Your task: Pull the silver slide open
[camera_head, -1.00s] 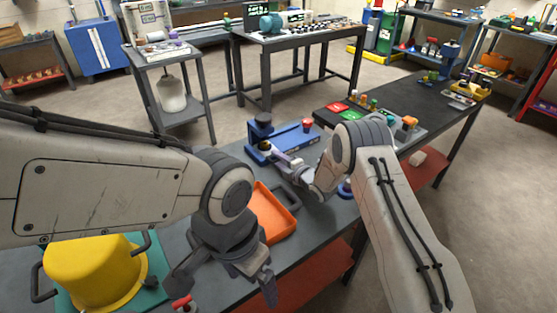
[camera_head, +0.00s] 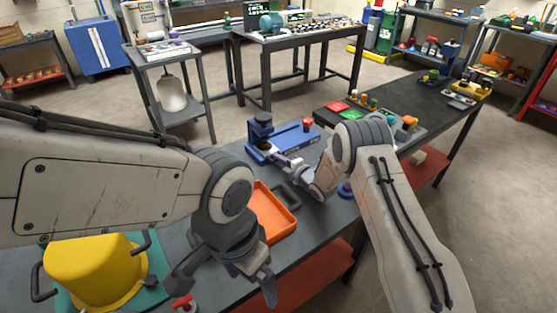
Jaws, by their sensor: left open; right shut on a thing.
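The blue fixture (camera_head: 290,139) stands on the grey bench, with a dark blue round post at its left end and a red knob at its right. A small silver piece, seemingly the silver slide (camera_head: 279,157), shows at its front side, between the fixture and my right gripper (camera_head: 290,164). My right gripper is shut on this piece; the fingers and wrist hide much of it. My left gripper (camera_head: 222,284) is open and empty, pointing down over the front of the bench, well apart from the fixture.
An orange tray (camera_head: 281,226) with dark handles lies between my two grippers. A yellow container (camera_head: 92,270) sits on a green mat at lower left, with a red knob (camera_head: 182,302) nearby.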

